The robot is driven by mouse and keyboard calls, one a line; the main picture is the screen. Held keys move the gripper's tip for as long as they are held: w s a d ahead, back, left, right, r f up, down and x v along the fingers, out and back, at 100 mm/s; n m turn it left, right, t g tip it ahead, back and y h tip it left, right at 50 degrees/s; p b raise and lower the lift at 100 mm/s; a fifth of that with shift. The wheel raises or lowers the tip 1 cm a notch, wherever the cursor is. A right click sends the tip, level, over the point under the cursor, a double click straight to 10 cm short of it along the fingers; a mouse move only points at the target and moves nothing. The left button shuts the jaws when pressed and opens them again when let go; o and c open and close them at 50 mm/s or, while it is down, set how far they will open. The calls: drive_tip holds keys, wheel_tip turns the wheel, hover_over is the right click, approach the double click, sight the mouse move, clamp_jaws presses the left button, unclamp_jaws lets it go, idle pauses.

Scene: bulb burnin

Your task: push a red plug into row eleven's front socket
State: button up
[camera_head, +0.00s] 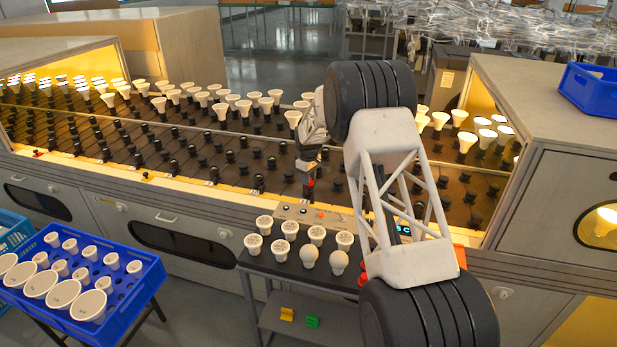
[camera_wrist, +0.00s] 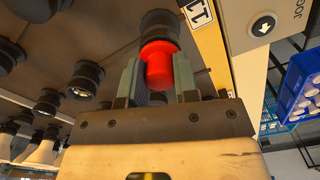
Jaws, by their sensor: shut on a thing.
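My gripper (camera_head: 309,172) is at the front edge of the bulb rack, pointing down. Its two fingers are shut on a red plug (camera_wrist: 158,62), which also shows as a small red spot in the head view (camera_head: 310,183). In the wrist view the plug's far end meets a black socket (camera_wrist: 158,22), in line with it. I cannot tell how deep the plug sits. A white label with dark strokes like an 11 (camera_wrist: 198,12) is beside this socket on the yellow front strip.
Black sockets (camera_head: 258,182) stand in rows, many farther ones holding white bulbs (camera_head: 293,118). A small table (camera_head: 295,262) with bulbs stands in front. Other red plugs (camera_head: 362,275) are near my arm. A blue crate (camera_head: 125,308) of bulbs is at lower left.

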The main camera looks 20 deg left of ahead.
drive_tip(key=shift+f, duration=0.1)
drive_tip(key=o, duration=1)
drive_tip(key=shift+r, duration=3.9)
